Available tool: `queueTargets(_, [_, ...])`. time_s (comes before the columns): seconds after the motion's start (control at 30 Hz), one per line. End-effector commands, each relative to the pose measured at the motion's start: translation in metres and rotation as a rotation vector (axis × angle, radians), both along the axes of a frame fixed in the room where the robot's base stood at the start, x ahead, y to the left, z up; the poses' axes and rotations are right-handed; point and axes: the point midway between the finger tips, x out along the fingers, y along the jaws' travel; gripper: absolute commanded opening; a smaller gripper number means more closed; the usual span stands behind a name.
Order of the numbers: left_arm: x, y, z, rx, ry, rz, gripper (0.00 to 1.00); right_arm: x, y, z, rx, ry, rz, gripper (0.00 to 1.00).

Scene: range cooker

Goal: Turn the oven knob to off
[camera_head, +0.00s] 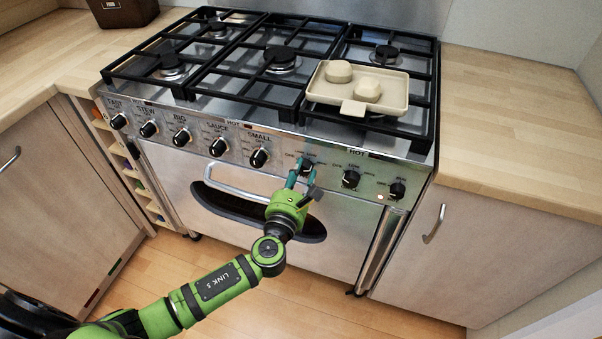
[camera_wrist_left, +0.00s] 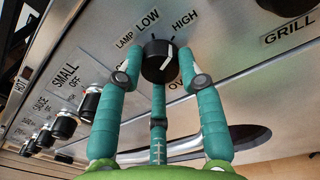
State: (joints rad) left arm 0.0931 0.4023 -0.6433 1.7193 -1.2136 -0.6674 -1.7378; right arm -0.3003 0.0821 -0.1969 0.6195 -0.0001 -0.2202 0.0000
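The oven knob (camera_wrist_left: 158,62) is black and round with a white pointer line that slants up to the right. The labels LAMP, LOW and HIGH stand around it. In the head view this knob (camera_head: 307,164) sits on the steel front panel, right of the SMALL knob. My left gripper (camera_head: 300,173) is right at it. In the wrist view the teal fingers of my left gripper (camera_wrist_left: 160,65) stand on both sides of the knob, with a third finger below. Whether they touch it is unclear. The OFF mark is hidden. My right gripper is out of view.
The SMALL knob (camera_head: 259,158) is close on the left and another knob (camera_head: 351,178) close on the right. The oven door handle (camera_head: 235,187) runs below. A beige tray (camera_head: 391,86) with two pale round items rests on the hob above. The floor in front is clear.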

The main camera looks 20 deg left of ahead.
Motion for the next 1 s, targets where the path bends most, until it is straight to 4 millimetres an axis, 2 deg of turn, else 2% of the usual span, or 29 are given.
queueTargets(0.27, [0.0015, -0.0003, 0.0052, -0.041, -0.010, -0.001, 0.05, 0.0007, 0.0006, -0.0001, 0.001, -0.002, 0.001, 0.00])
queueTargets(0.47, [0.0019, 0.0000, 0.0066, -0.148, -0.008, -0.001, 0.05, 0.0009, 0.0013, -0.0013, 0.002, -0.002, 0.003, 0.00])
queueTargets(1.0, [0.0030, 0.0034, 0.0094, -0.644, 0.002, 0.000, 0.05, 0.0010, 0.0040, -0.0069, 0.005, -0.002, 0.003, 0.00])
